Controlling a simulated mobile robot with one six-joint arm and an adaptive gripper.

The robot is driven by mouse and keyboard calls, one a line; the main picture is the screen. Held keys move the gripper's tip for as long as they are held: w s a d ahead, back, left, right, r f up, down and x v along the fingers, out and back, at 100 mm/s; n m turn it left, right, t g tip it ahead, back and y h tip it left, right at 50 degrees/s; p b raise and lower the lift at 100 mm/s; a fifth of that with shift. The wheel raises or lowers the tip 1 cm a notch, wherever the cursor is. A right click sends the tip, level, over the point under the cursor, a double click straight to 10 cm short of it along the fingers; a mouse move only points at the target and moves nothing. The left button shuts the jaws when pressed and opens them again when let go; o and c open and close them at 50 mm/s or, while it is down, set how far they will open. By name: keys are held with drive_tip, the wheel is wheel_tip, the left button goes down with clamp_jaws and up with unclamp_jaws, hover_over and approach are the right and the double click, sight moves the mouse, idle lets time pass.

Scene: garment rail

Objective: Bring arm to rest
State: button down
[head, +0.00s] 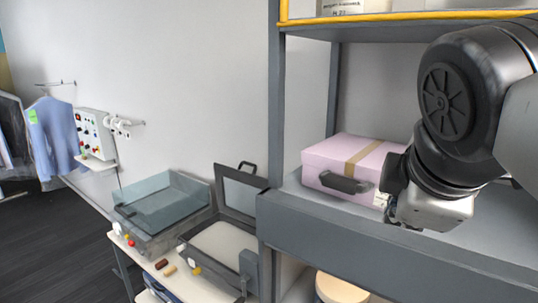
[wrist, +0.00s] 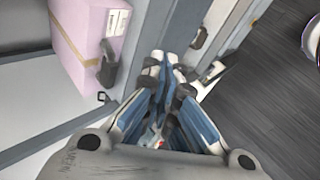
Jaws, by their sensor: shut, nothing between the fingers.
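My gripper (wrist: 162,65) shows in the wrist view with its fingertips together and nothing between them. In the head view my arm comes in from the right, and the gripper's fingers are largely hidden behind the wrist. The wrist is in front of the shelf, at the right side of a pink box (head: 345,163) with a tan band and a dark handle. The pink box also shows at the upper left of the wrist view (wrist: 75,35), apart from the fingertips.
A grey shelf unit (head: 350,238) stands close to my arm. Its upper board has a yellow edge. Left of it a bench (head: 130,250) holds a clear-lidded case (head: 160,205) and an open-lidded box (head: 215,240). A blue shirt (head: 52,135) hangs far left. Dark floor is clear there.

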drive_tip(key=s+a+f+m+g+y+b, duration=0.1)
drive_tip(key=s+f+m+b, duration=0.2)
drive_tip(key=f, duration=0.9)
drive_tip(key=s+a+f+m+g+y+b, duration=0.1)
drive_tip(key=s+f+m+b, duration=0.3)
drive_tip(key=f, duration=0.7)
drive_tip(key=s+a+f+m+g+b, duration=0.1)
drive_tip(key=s+f+m+b, duration=0.3)
drive_tip(key=f, duration=0.8)
drive_tip(key=shift+s+a+f+m+y, duration=0.35)
drive_tip(key=shift+s+a+m, duration=0.3)
drive_tip(key=shift+m, duration=0.45)
